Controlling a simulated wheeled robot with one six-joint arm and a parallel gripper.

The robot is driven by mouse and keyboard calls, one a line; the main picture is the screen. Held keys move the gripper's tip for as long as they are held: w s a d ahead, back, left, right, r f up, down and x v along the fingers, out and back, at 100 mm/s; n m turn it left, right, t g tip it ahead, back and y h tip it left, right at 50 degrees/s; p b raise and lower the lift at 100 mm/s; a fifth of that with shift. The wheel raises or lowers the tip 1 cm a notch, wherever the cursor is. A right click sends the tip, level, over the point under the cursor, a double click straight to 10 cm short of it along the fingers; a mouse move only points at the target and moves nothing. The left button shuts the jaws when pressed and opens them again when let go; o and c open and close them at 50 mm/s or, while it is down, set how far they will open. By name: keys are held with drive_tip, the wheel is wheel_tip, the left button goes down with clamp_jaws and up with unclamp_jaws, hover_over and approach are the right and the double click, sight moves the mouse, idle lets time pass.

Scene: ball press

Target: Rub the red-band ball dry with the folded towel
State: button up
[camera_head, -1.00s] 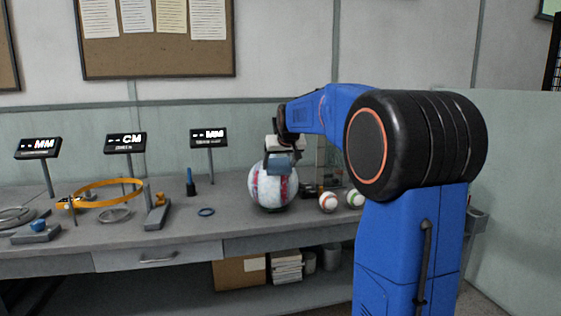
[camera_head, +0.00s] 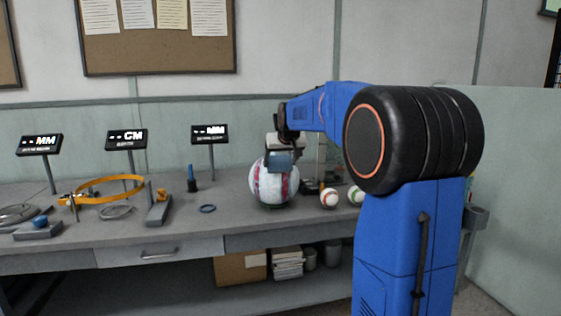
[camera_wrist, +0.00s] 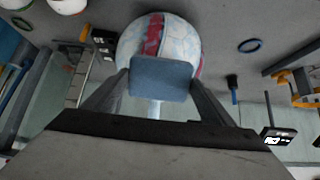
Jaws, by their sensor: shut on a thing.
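The red-band ball (camera_head: 268,186) is a large white ball with red bands, resting on the bench toward the right. In the wrist view the ball (camera_wrist: 182,38) fills the top middle, with one red band to the left and another at its right edge. My gripper (camera_wrist: 161,82) is shut on the blue folded towel (camera_wrist: 160,76). In the head view the towel (camera_head: 279,161) lies against the upper front of the ball and appears to touch it. My gripper's fingers are mostly hidden in the head view.
Two small banded balls, one red-orange (camera_head: 329,198) and one green (camera_head: 356,195), sit right of the large ball. A blue ring (camera_head: 207,208), a blue-topped tool (camera_head: 191,178) and an orange hoop (camera_head: 110,186) lie to the left. Three small displays stand behind.

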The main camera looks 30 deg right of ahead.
drive_tip(key=shift+w+f, duration=0.15)
drive_tip(key=shift+f, duration=0.05)
drive_tip(key=shift+d, duration=0.25)
drive_tip(key=shift+s+d, duration=0.2)
drive_tip(key=shift+d, duration=0.35)
drive_tip(key=shift+w+a, duration=0.2)
drive_tip(key=shift+a, duration=0.55)
drive_tip(key=shift+w+a, duration=0.2)
drive_tip(key=shift+a, duration=0.5)
drive_tip(key=shift+d, duration=0.1)
drive_tip(key=shift+s+d, duration=0.2)
drive_tip(key=shift+d, duration=0.5)
drive_tip(key=shift+s+d, duration=0.2)
drive_tip(key=shift+d, duration=0.45)
drive_tip(key=shift+a, duration=0.15)
